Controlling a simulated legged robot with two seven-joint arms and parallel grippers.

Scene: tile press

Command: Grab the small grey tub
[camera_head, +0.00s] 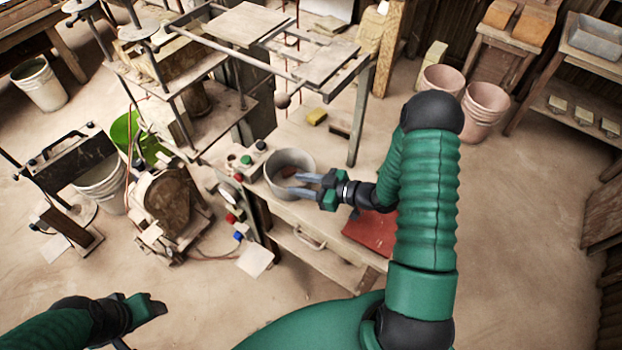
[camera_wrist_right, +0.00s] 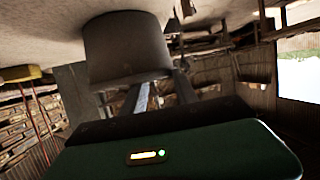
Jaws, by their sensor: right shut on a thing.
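The small grey tub (camera_head: 290,160) stands on the wooden bench top of the press in the head view, with a reddish-brown bit inside it. My right gripper (camera_head: 300,187) reaches in from the right and is shut on the near side of the tub's wall. In the right wrist view the tub (camera_wrist_right: 125,45) appears upside down, just beyond the fingers (camera_wrist_right: 163,92), which meet its rim. My left gripper (camera_head: 150,305) is at the lower left, away from the bench; its jaw opening is too unclear to tell.
The press frame (camera_head: 357,130) rises behind. Pink buckets (camera_head: 483,110) stand on the floor farther back.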

